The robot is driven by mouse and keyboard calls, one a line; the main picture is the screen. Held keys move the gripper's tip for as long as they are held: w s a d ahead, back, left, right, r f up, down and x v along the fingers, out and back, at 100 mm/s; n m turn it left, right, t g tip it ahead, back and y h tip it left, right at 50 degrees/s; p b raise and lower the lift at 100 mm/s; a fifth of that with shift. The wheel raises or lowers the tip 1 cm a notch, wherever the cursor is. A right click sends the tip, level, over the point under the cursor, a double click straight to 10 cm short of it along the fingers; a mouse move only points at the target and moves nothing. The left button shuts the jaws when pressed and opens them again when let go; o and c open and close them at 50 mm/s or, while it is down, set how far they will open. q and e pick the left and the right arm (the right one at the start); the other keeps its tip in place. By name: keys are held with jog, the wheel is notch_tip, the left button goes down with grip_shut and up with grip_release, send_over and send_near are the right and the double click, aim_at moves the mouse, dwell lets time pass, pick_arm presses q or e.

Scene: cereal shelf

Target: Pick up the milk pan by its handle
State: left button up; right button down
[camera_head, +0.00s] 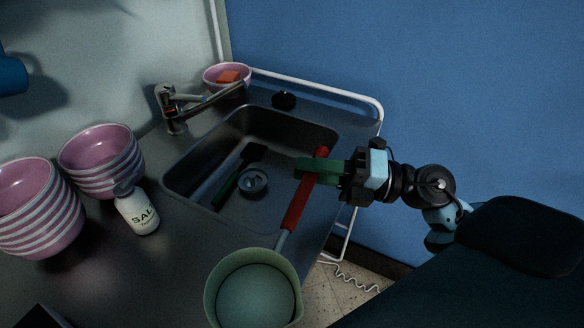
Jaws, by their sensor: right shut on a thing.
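The milk pan (254,290) is pale green with a red handle (297,203). It shows at the bottom middle of the head view, at the front of the steel counter by the sink. Its handle points up and to the right, over the sink's right rim. My right gripper (310,166) comes in from the right with green fingers. It is shut on the red handle near its far end. I cannot tell whether the pan is touching the counter. My left gripper is not in view; a blue part shows at the upper left edge.
A pink bowl (212,74) with an orange sponge sits behind. A white rail (350,97) edges the counter.

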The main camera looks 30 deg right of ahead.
jog(key=shift+r+b+v, duration=0.2)
jog(key=shift+b+v, duration=0.2)
jog(key=shift+v, duration=1.45)
jog(key=shift+s+d, duration=0.1)
